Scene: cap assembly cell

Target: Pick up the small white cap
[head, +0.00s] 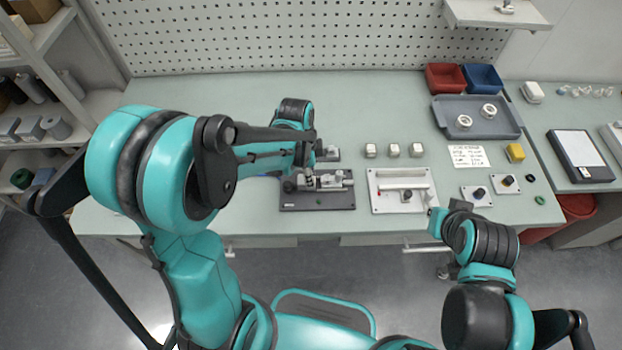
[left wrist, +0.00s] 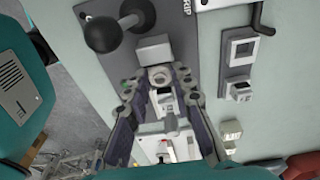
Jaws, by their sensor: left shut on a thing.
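My left gripper (left wrist: 160,78) is low over the dark clamp fixture (head: 318,200) in the middle of the bench. In the left wrist view its two fingers close on a small white round piece with a dark centre, which looks like the small white cap (left wrist: 158,73). In the head view the arm hides the fingertips and the cap. The fixture's black ball handle (left wrist: 102,33) is beside the fingers in the wrist view. My right gripper (head: 438,218) is near the bench's front edge, small and partly hidden, so its jaws cannot be made out.
A white fixture (head: 421,205) stands right of the dark one. Small pale blocks (head: 394,150) stand in a row behind it. A grey tray (head: 480,130) with two white rings, a red bin (head: 445,77) and a blue bin (head: 482,77) are at the back right. The left bench is clear.

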